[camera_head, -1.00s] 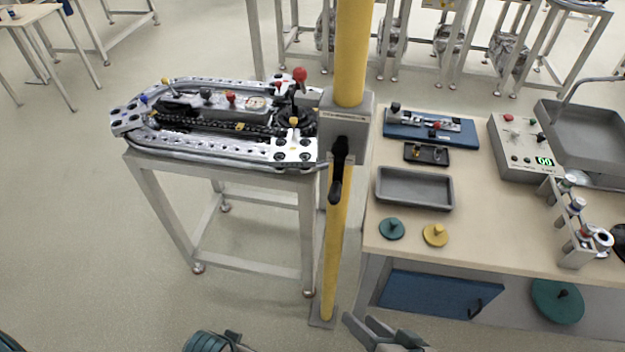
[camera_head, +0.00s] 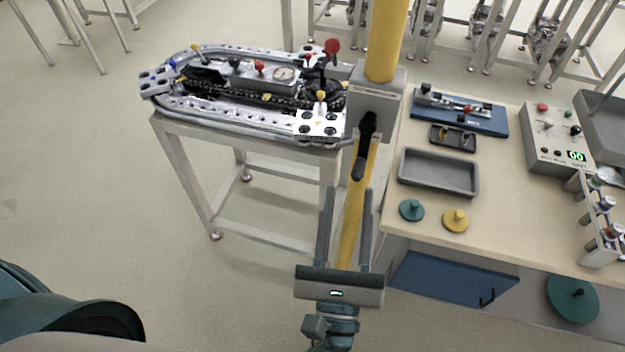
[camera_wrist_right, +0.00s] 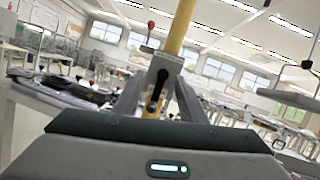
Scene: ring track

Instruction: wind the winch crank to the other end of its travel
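The winch is a grey box (camera_head: 378,98) on a yellow post (camera_head: 386,40). Its black crank (camera_head: 365,145) hangs downward on the front of the box, with the handle at the lower end. The crank also shows in the right wrist view (camera_wrist_right: 156,92), between the fingers in the picture. My right gripper (camera_head: 348,192) is open and empty. Its fingers point up toward the winch, below the crank in the head view, with the post showing between them. I see no contact with the crank. My left gripper is out of view; a dark teal part of mine fills the lower left.
The ring track (camera_head: 180,102) stands on a metal frame left of the post. A workbench (camera_head: 417,225) to the right holds a grey tray (camera_head: 438,188), green and yellow discs and a control box (camera_head: 545,155). The floor in front of the track is clear.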

